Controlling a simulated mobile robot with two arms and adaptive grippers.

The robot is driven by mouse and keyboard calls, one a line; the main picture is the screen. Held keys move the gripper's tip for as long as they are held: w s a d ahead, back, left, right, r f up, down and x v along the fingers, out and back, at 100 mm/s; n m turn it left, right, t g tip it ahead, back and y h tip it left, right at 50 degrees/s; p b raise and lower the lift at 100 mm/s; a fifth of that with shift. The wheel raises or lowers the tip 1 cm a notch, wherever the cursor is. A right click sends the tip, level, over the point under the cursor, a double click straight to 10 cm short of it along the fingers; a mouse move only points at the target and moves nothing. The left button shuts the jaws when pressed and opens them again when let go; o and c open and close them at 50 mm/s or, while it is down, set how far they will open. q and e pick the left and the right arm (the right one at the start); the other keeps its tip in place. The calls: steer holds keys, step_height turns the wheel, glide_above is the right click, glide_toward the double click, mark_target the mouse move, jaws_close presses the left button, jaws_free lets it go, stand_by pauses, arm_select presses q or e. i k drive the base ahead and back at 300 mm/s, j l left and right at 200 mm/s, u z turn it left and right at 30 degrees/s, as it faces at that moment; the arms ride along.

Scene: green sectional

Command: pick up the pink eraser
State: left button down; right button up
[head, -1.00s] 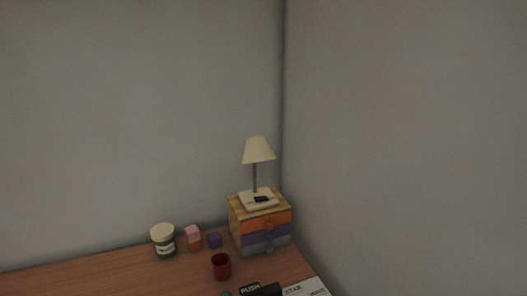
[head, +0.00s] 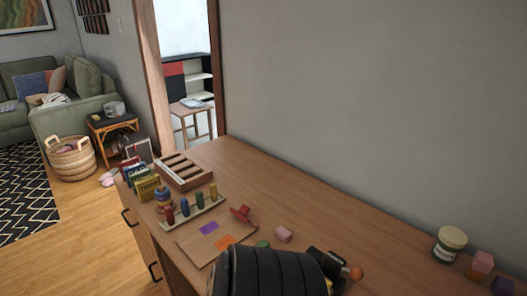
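A small pink block-like piece (head: 283,234), which looks like the pink eraser, lies on the wooden desk (head: 330,222) in the head view. It stands apart from the things around it. A black ribbed shape, seemingly part of my arm, fills the bottom middle just in front of it. A black end piece (head: 330,264) at its right may be my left gripper. Its fingers cannot be made out, and an orange ball shows beside it. My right gripper is not in view.
A red piece (head: 241,212), a peg board (head: 195,209) and a slotted wooden tray (head: 181,170) lie left of the pink piece. The desk between is clear.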

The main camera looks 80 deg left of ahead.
mark_target(284, 235)
steer(key=u, duration=2.5)
steer(key=k+j+z, duration=0.15)
steer(key=j, duration=0.25)
